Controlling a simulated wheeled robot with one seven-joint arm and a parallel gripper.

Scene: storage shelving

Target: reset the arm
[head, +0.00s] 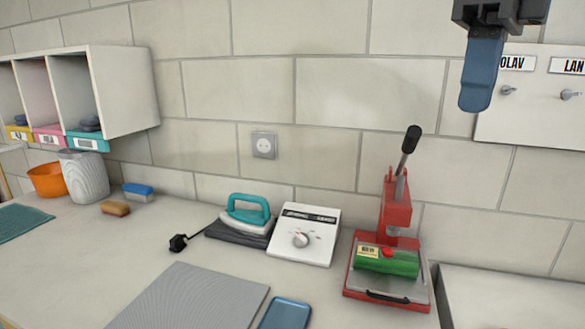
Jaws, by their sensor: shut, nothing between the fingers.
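My gripper (481,75) hangs at the top right in the head view, in front of the tiled wall and beside the white panel. Its blue fingers point down and are closed together, with nothing held. It is well above the counter and apart from everything on it. The rest of my arm is out of view above.
A red press (396,215) with an upright black-tipped lever stands below my gripper, a green item (388,262) on its base. Left of it are a white control box (304,235), an iron (248,213) and a grey mat (190,298). A hook panel (535,110) hangs on the wall.

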